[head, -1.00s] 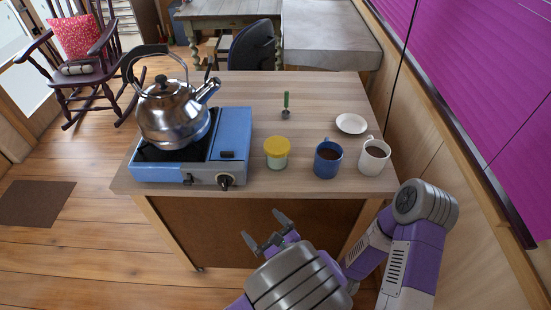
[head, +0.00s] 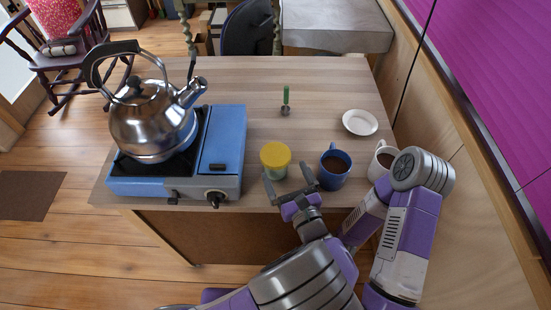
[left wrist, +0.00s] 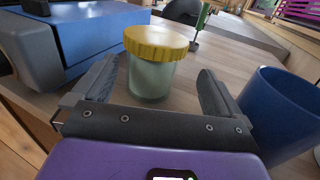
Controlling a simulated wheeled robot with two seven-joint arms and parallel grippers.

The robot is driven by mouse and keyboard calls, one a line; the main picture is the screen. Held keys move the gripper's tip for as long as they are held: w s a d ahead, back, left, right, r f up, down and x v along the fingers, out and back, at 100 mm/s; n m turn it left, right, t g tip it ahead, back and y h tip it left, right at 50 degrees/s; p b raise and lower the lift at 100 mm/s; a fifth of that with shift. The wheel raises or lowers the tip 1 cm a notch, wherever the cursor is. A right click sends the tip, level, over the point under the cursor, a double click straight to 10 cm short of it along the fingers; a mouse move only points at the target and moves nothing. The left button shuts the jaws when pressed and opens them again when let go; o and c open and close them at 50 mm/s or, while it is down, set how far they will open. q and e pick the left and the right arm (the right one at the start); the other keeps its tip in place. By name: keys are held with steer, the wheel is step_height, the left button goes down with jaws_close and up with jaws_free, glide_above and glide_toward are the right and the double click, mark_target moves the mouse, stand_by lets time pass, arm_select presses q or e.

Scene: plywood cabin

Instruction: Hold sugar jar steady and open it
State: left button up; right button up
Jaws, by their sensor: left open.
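The sugar jar (head: 275,169), a small pale green jar with a yellow lid (head: 275,154), stands upright on the wooden counter with its lid on. My left gripper (head: 287,172) is open at the counter's front edge, in front of the jar. In the left wrist view, the jar (left wrist: 150,80) stands between the open fingertips (left wrist: 157,72), with gaps visible on both sides. The yellow lid (left wrist: 156,42) is above the fingers. My right gripper is not in view; only purple and grey arm links show at the right.
A blue mug (head: 335,167) stands close to the right of my left gripper, a white mug (head: 380,160) beyond it. A blue stove (head: 228,140) with a steel kettle (head: 150,125) is left of the jar.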

mark_target(275, 160)
arm_select(q)
steer(key=shift+w+a, duration=0.3)
steer(key=shift+w, duration=0.1)
steer(key=x, duration=0.2)
steer(key=b+x, duration=0.1)
steer(key=x, duration=0.2)
steer(key=shift+s+a, duration=0.15)
steer(key=shift+a, duration=0.1)
steer(key=c, duration=1.1)
steer(key=shift+c, duration=0.2)
step_height(275, 160, up, 10)
steer(key=p, duration=0.3)
steer(key=o, duration=0.6)
steer(key=shift+c, duration=0.2)
steer(key=c, duration=0.9)
